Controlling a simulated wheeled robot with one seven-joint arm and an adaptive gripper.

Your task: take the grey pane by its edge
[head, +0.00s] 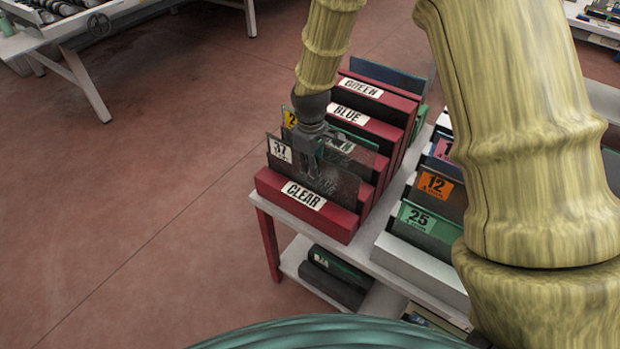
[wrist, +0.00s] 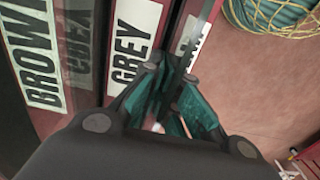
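The pane rack (head: 357,231) holds upright panes in red slots with white name labels. The front pane (head: 281,165), tagged 37, stands behind the CLEAR label. The grey pane seems to be the one behind it with the yellow tag (head: 290,118), mostly hidden by my gripper and the front pane. The GREY label (wrist: 133,45) shows in the wrist view. My gripper (head: 320,165) points down at the pane tops. Its teal fingers (wrist: 178,110) are apart in the wrist view, with a thin pane edge running between them. I cannot tell which pane this is, or whether the fingers touch it.
The BROWN label (wrist: 32,55) is left of GREY in the wrist view. BLUE (head: 350,115) and GREEN (head: 361,87) slots stand farther back. A second rack with tagged panes (head: 435,186) is close on the right. The floor (head: 150,200) at left is clear.

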